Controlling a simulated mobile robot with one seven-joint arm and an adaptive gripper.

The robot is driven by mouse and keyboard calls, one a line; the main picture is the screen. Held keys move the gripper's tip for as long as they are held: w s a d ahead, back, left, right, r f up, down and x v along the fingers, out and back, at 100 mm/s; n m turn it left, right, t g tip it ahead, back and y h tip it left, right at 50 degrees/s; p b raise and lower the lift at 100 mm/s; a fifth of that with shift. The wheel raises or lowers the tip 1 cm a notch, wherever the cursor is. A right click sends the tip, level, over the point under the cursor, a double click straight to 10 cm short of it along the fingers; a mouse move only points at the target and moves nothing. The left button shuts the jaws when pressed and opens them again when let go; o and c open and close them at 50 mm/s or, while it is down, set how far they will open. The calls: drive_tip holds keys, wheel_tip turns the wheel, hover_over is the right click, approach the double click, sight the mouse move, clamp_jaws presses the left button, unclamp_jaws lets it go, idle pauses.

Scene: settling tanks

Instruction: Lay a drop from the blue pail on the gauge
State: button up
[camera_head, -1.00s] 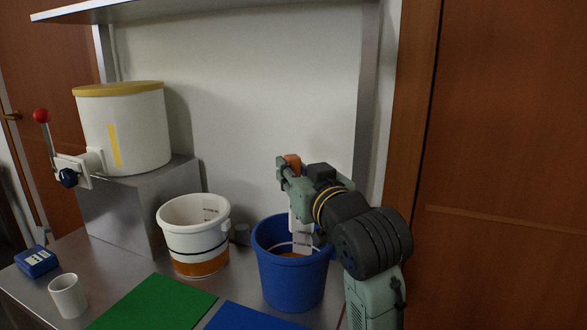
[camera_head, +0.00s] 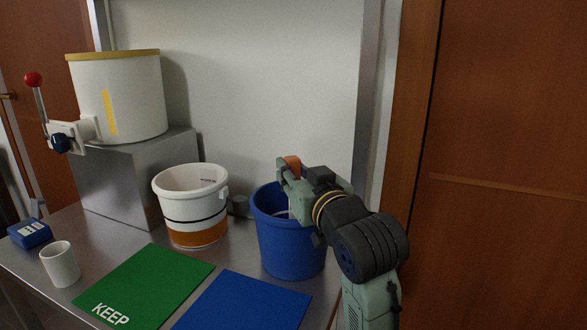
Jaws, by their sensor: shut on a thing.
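The blue pail (camera_head: 292,246) stands upright on the steel bench, right of the middle. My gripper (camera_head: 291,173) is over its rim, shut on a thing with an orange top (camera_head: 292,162). The lower part of that thing is hidden by my gripper and the pail wall, so I cannot tell whether it touches the pail's contents. A small blue device with a pale display, likely the gauge (camera_head: 30,233), lies at the bench's far left.
A white pail with an orange base (camera_head: 192,205) stands left of the blue pail. A white cup (camera_head: 60,264), a green mat marked KEEP (camera_head: 145,285) and a blue mat (camera_head: 245,302) lie in front. A white tank (camera_head: 120,100) with a red-knobbed lever sits on a steel block (camera_head: 125,175).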

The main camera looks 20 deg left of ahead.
drive_tip(key=shift+f+b, duration=1)
drive_tip(key=shift+f, duration=0.6)
drive_tip(key=shift+s+f, duration=0.1)
drive_tip(key=shift+f, duration=0.25)
drive_tip(key=shift+a+f+b, duration=0.1)
drive_tip(key=shift+f+b, duration=0.05)
drive_tip(key=shift+b, duration=0.15)
drive_tip(key=shift+w+r+p, duration=0.2)
drive_tip(key=shift+r+p, duration=0.85)
drive_tip(key=shift+p, duration=0.1)
wheel_tip(320, 180, up, 5)
drive_tip(key=p, duration=0.4)
drive_tip(key=shift+s+f, duration=0.1)
drive_tip(key=shift+f, duration=0.05)
drive_tip(key=shift+r+p, duration=3.55)
drive_tip(key=shift+r, duration=0.7)
drive_tip(key=shift+f, duration=0.1)
